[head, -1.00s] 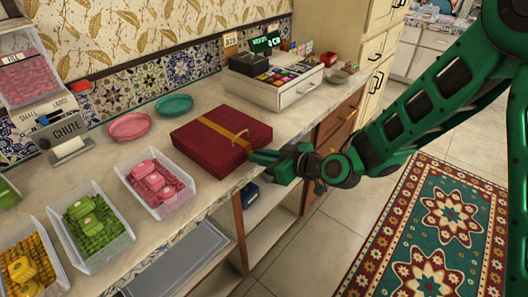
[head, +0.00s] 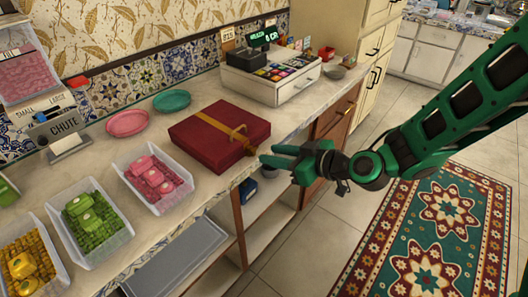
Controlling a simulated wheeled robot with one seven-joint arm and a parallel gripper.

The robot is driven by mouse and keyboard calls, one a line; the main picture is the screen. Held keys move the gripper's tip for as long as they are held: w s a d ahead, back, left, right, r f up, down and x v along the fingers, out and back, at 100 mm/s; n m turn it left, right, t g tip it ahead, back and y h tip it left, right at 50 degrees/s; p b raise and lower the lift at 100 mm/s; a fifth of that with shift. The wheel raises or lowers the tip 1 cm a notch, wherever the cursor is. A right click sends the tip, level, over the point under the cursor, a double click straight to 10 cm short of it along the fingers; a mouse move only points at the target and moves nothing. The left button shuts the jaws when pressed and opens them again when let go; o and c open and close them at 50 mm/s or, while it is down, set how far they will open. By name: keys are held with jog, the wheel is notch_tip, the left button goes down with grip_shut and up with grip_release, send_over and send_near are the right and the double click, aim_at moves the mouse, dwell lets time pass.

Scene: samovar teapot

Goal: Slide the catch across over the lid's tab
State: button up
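A dark red box (head: 205,132) with a shut lid lies on the counter. A gold strap (head: 222,127) runs across its lid to the front right edge. Gold metalwork (head: 246,145) sits at that edge, where the tab and catch seem to be; they are too small to tell apart, so I cannot see how far the catch is across. My green gripper (head: 268,155) is just right of this edge, beyond the counter front. Its two fingers point left at the box and look parted, with nothing between them. A small gap shows between fingertips and box.
Clear bins of pink (head: 137,190), green (head: 66,237) and yellow goods stand on the counter at left. Pink (head: 127,123) and teal (head: 172,101) plates lie behind the box. A cash register (head: 262,83) stands at the back right. Open shelves lie below the counter.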

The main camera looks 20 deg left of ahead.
jog(key=shift+v, duration=2.1)
jog(key=d+f+m+h, duration=0.1)
jog(key=d+m+h, duration=0.7)
jog(key=d, duration=2.3)
jog(key=s+d+r+m+g+h, duration=0.1)
jog(key=s+d+m+h, duration=0.1)
jog(key=s+d, duration=0.35)
jog(key=s+d+r+m+g+h, duration=0.1)
jog(key=s+d+m+h, duration=0.15)
jog(key=d, duration=0.55)
jog(key=s+d+r+m+g, duration=0.1)
jog(key=s+d+m, duration=0.2)
jog(key=s, duration=0.3)
jog(key=s+d+r+m+g, duration=0.2)
jog(key=s+d+m, duration=0.1)
jog(key=s, duration=0.3)
jog(key=shift+s+d+r+m, duration=0.15)
jog(key=shift+s+d+m, duration=0.2)
jog(key=shift+m, duration=0.3)
